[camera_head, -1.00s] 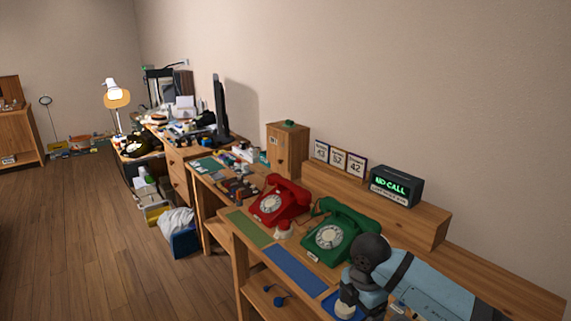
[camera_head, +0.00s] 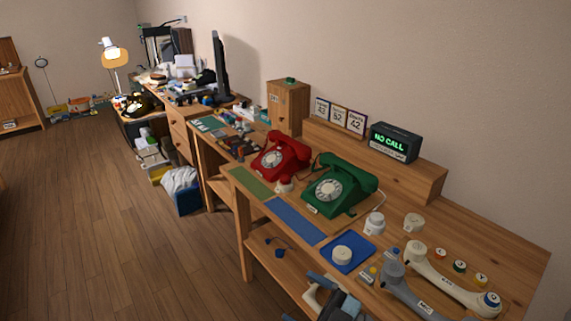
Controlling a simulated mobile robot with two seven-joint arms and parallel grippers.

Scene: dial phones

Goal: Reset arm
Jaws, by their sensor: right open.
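My right gripper (camera_head: 312,299) is at the bottom edge of the head view, low in front of the desk's front edge. Its jaws are open and I see nothing held between them; part of it is cut off by the frame. My left gripper is not in view. The red dial phone (camera_head: 281,157) and the green dial phone (camera_head: 338,186) stand on the desk behind it, each with its handset on top. The gripper is apart from both phones.
A black display (camera_head: 393,143) reads "NO CALL" on the raised shelf. A blue pad with a round white knob (camera_head: 343,252) lies near the desk edge. White and grey handsets (camera_head: 452,282) and small coloured buttons lie at the right. Floor is clear at left.

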